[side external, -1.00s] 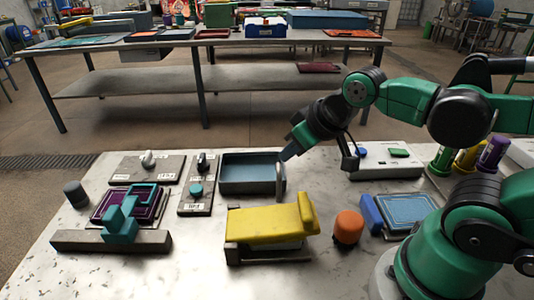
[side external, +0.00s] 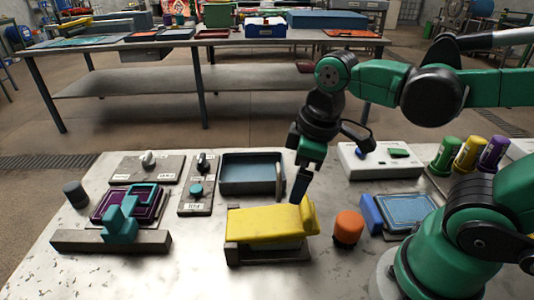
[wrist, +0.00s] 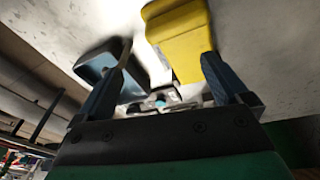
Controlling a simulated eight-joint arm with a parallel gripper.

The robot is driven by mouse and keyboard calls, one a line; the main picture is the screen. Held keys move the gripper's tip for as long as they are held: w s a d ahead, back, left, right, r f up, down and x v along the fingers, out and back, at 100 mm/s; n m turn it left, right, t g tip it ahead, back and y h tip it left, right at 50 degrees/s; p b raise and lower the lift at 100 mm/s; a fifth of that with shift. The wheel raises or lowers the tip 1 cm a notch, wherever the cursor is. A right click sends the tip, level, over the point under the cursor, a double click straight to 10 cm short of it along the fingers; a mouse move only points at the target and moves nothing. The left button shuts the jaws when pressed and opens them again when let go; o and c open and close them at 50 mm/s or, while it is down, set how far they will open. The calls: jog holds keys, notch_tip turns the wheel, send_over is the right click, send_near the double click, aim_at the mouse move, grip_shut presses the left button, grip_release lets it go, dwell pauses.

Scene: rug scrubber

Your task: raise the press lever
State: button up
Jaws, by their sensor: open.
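A yellow press-like piece (side external: 265,224) lies over a dark grey base on the table, with a raised yellow end at its right. I take this end for the press lever (side external: 308,216), but cannot be sure. My gripper (side external: 299,188) points down just above and behind that raised end. In the wrist view my gripper (wrist: 165,52) is open, its two dark blue fingers apart, with the yellow piece (wrist: 182,40) beyond and near the right finger. Nothing is seen held. I cannot tell whether a finger touches the yellow part.
A blue-lined tray (side external: 240,188) with a grey upright plate (side external: 279,178) stands behind, left of my gripper. An orange knob (side external: 348,228) and a blue pad (side external: 407,209) stand to the right. A white box (side external: 380,162) is behind.

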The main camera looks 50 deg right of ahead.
aim_at(305, 205)
jog(key=s+n+g, duration=0.1)
jog(key=n+g, duration=0.1)
jog(key=shift+s+a+n, duration=0.3)
jog(key=shift+s, duration=0.05)
jog(key=shift+s+f, duration=0.1)
jog(key=shift+f, duration=2.65)
grip_shut()
jog(key=shift+r, duration=0.1)
